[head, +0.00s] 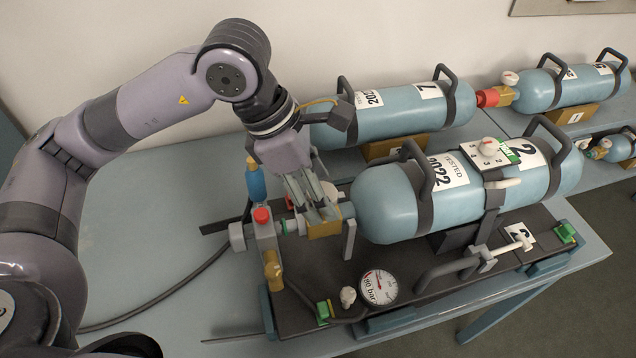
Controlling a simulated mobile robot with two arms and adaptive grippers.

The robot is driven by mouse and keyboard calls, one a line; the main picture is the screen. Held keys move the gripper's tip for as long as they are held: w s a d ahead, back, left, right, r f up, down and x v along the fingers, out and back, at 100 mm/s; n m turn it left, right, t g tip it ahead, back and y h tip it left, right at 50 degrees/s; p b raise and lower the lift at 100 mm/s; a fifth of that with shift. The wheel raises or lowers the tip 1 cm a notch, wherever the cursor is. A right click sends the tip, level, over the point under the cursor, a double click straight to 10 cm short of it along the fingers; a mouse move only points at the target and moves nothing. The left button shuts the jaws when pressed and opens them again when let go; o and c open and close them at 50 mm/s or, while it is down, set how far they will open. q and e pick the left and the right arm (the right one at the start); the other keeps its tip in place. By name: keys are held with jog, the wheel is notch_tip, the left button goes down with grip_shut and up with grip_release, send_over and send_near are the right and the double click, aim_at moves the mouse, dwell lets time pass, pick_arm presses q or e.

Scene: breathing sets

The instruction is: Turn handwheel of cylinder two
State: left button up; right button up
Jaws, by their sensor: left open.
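Cylinder two (392,203) is a light blue bottle lying on its side in the front breathing set, with a "2" and a "TESTED 2022" label. Its brass valve (324,229) is at its left end. A pale piece that looks like its handwheel (330,190) sits above the valve, mostly hidden by my fingers. My left gripper (313,203) reaches down over the valve from above, open, its fingers beside or around the handwheel. I cannot tell whether they touch it. My right gripper is not in view.
A red-capped fitting (263,216) and hose lie just left of the valve. A pressure gauge (379,288) is in front on the black backplate (310,270). Another cylinder (405,112) lies behind, with more sets at the right. The blue table (140,225) is clear at left.

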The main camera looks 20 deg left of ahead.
pick_arm(q)
jog(key=shift+c, duration=0.5)
jog(key=c, duration=1.1)
jog(key=shift+o, duration=0.2)
jog(key=shift+f+m+b, duration=0.1)
jog(key=shift+m+b, duration=0.2)
jog(key=shift+b, duration=0.4)
jog(key=shift+w+f+m+g+b, duration=0.1)
jog(key=shift+m+g+b, duration=0.4)
jog(key=shift+m+b, duration=0.6)
jog(key=m+g+b, duration=0.1)
jog(key=m+b, duration=0.1)
jog(key=shift+b, duration=0.3)
jog(key=shift+r+m+b, duration=0.2)
jog(key=shift+m+b, duration=0.2)
jog(key=shift+m, duration=0.2)
jog(key=shift+g, duration=0.3)
